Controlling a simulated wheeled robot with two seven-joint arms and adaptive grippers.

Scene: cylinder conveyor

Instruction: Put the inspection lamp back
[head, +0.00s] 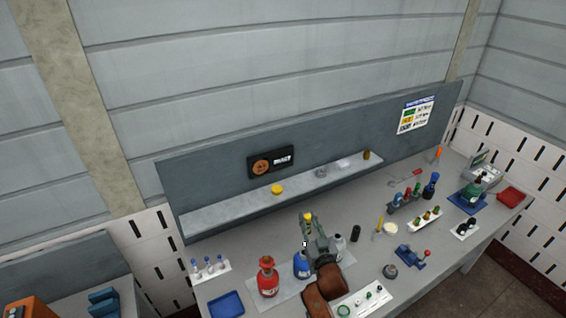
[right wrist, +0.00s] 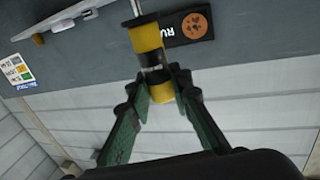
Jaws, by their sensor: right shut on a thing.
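A yellow and black banded cylinder, which looks like the inspection lamp (right wrist: 148,40), is held between the fingertips of my right gripper (right wrist: 158,86) in the right wrist view. A thin metal end of it runs to the top edge of that view. In the head view my right gripper (head: 312,228) is over the workbench (head: 235,263), in front of the shelf, with the lamp's yellow end (head: 308,216) at its tip. The fingers hide part of the lamp. My left gripper is not in view.
The shelf (head: 228,207) bears a yellow round item (head: 277,190) and a few small things. Near my right arm stand a red bottle (head: 267,277), a blue bottle (head: 301,265) and a grey bottle (head: 339,246). A blue tray (head: 226,305) lies front left. Several racks and tools crowd the right.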

